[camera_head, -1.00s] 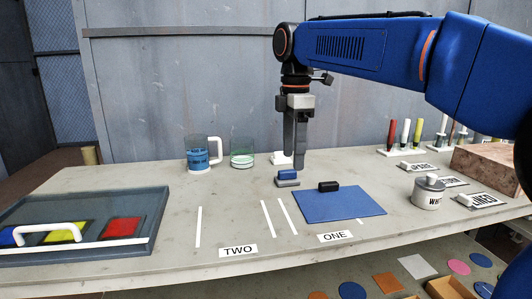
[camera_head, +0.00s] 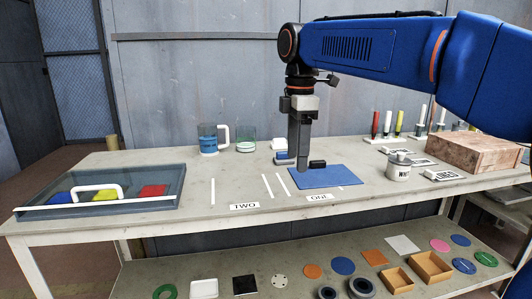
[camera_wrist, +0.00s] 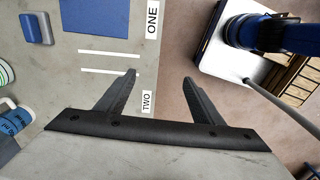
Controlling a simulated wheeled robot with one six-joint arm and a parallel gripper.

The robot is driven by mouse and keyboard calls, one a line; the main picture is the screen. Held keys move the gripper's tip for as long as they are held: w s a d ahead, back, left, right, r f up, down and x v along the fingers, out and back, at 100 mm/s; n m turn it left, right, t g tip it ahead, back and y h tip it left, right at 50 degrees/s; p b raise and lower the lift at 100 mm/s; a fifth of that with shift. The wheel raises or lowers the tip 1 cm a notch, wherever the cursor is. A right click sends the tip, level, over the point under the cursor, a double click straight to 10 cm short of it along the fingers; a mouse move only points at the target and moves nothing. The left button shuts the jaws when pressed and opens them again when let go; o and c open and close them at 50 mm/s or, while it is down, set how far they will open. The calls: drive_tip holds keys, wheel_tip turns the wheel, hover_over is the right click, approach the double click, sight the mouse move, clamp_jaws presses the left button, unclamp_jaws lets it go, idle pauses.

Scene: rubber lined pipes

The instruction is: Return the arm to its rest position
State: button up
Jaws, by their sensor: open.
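My gripper (camera_head: 302,168) hangs downward from the raised arm in the head view. Its two fingers overlap in that view, in front of part of the table. In the wrist view my gripper (camera_wrist: 159,78) shows its fingers spread wide apart with nothing between them. The blue mat (camera_head: 325,179) lies flat on the table.
The table (camera_head: 150,226) carries a tray (camera_head: 180,180) at left, a mug (camera_head: 209,139), a glass (camera_head: 246,146), a lidded pot (camera_head: 398,171) and a brown block (camera_head: 474,154). The lower shelf (camera_head: 215,272) holds several discs and boxes. Bare floor shows at left.

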drive_tip(key=s+d+f+m+t, duration=0.2)
drive_tip(key=s+d+f+m, duration=0.7)
drive_tip(key=s+d, duration=0.3)
drive_tip(key=s+d+f+m+t, duration=0.1)
drive_tip(key=s+d+f+m, duration=0.3)
drive_tip(key=f, duration=0.4)
drive_tip(key=s+d+f+m+t, duration=0.1)
drive_tip(key=s+d+f+m, duration=0.4)
drive_tip(key=s, duration=0.4)
wheel_tip(320, 180, down, 3)
drive_tip(key=shift+d+r+m+t, duration=0.15)
drive_tip(key=shift+m+t, duration=0.15)
drive_tip(key=shift+m, duration=0.6)
